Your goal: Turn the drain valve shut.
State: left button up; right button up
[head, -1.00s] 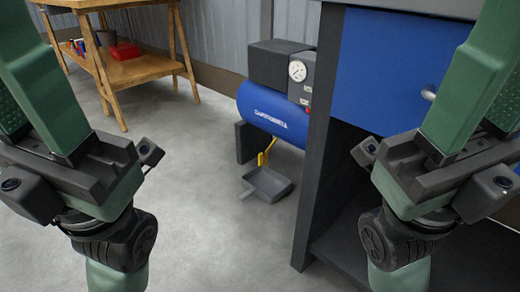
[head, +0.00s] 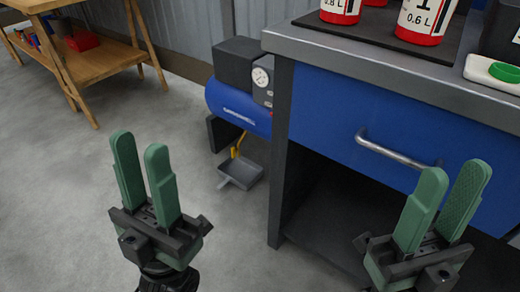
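The drain valve shows as a small yellow lever (head: 237,145) under the blue compressor tank (head: 225,101), beside the workbench. It slants down from the tank, and its exact setting is too small to tell. A grey drain pan (head: 241,174) lies on the floor beneath it. My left gripper (head: 139,146) is open and empty, in front of the compressor and to the left of the valve in the picture. My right gripper (head: 454,171) is open and empty, in front of the workbench's blue drawer.
The workbench (head: 345,52) stands at the right, its dark leg close beside the compressor. A drawer handle (head: 384,150) sticks out. A wooden table (head: 103,62) is at the back left. The floor between is clear.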

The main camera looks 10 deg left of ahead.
aim_at(233, 151)
jog(key=i+j+z, duration=0.3)
jog(key=j+z, duration=0.15)
jog(key=j, duration=0.15)
jog(key=i+j+z, duration=0.2)
jog(key=j+z, duration=0.25)
jog(key=j, duration=0.2)
jog(key=k, duration=0.05)
